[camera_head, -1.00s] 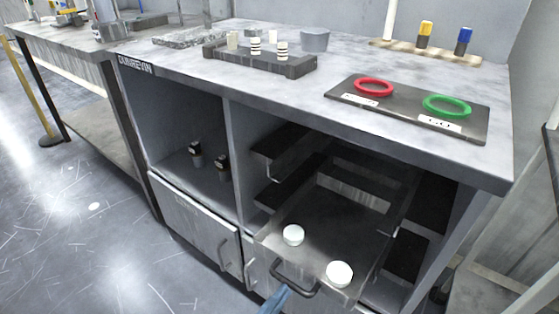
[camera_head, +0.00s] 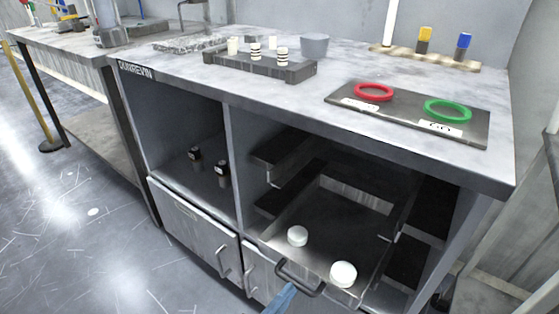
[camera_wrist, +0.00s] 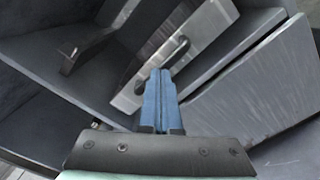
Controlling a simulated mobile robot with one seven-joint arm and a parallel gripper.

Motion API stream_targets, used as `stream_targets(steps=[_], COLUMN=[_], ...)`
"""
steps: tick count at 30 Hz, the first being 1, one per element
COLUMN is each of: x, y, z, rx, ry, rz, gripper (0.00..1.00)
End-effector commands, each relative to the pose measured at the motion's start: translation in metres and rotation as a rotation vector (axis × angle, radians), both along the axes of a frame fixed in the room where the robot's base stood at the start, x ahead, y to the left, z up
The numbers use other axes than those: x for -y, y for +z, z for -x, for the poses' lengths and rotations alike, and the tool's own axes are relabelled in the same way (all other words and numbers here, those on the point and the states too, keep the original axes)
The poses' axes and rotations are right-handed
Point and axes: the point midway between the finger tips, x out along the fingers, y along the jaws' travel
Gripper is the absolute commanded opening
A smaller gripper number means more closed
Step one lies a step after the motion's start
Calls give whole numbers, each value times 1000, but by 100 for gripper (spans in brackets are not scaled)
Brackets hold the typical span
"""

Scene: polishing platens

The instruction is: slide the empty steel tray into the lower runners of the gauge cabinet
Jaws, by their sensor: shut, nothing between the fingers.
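The steel tray (camera_head: 335,218) sticks partly out of the open right bay of the gauge cabinet (camera_head: 232,150). Two white round pieces, one at the left (camera_head: 298,236) and one at the right (camera_head: 343,273), show at its front. A dark loop handle (camera_head: 300,280) is on its front face. The tray is beside the lower left runner (camera_head: 275,203); I cannot tell whether it is seated. My gripper (camera_head: 290,288) is at the handle; its blue fingers also show in the wrist view (camera_wrist: 165,75). They are together, with nothing between them, close to the tray front.
Upper left runner (camera_head: 283,152) and right runners (camera_head: 432,208) line the bay. Shut doors (camera_head: 195,232) lie below. Two dark bottles (camera_head: 222,172) stand in the left bay. The top holds a mat (camera_head: 402,117) with red and green rings and a dark block (camera_head: 262,66).

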Motion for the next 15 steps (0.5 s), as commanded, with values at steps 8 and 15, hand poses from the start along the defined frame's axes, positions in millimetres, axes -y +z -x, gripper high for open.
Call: stream_targets(steps=[8,15], x=[6,10], y=[0,0], z=[-7,-13], rx=[0,0], ry=[-4,-1], rz=[0,0], gripper=[0,0])
